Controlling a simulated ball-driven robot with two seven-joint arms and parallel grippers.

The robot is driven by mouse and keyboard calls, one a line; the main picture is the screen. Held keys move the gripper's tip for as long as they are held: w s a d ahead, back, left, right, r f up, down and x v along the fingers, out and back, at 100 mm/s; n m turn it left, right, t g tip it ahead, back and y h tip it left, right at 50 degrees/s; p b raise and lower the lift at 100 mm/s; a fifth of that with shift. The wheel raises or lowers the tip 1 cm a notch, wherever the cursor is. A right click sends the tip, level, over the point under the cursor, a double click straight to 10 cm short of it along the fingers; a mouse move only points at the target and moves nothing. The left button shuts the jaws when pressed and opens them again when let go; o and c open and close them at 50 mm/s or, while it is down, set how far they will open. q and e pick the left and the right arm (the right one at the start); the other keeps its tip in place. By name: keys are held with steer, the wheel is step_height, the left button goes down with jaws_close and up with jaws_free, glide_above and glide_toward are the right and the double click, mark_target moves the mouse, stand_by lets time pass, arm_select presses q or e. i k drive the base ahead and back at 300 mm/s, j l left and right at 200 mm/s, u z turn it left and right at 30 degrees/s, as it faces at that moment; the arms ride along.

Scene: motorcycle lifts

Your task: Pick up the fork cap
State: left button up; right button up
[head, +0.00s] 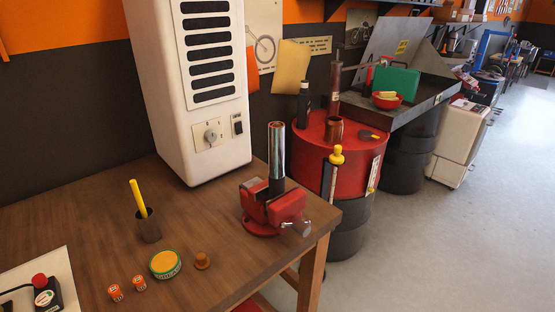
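A small orange-brown cap (203,261) with a wide rim and a raised top sits on the wooden workbench (80,225); it looks like the fork cap. It stands just right of a round green-edged tin (165,265) with an orange-yellow top. Behind it to the right, a red vise (285,208) holds an upright shiny fork tube (277,150) with a dark lower part. Neither of my grippers is in view.
A dark cup (148,228) holds a yellow stick. A red-button box (45,292) is at lower left. A white cabinet (200,155) stands behind; a red drum (310,155) is beyond the bench's right edge.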

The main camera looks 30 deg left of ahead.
mark_target(203, 262)
steer(key=u, duration=1.45)
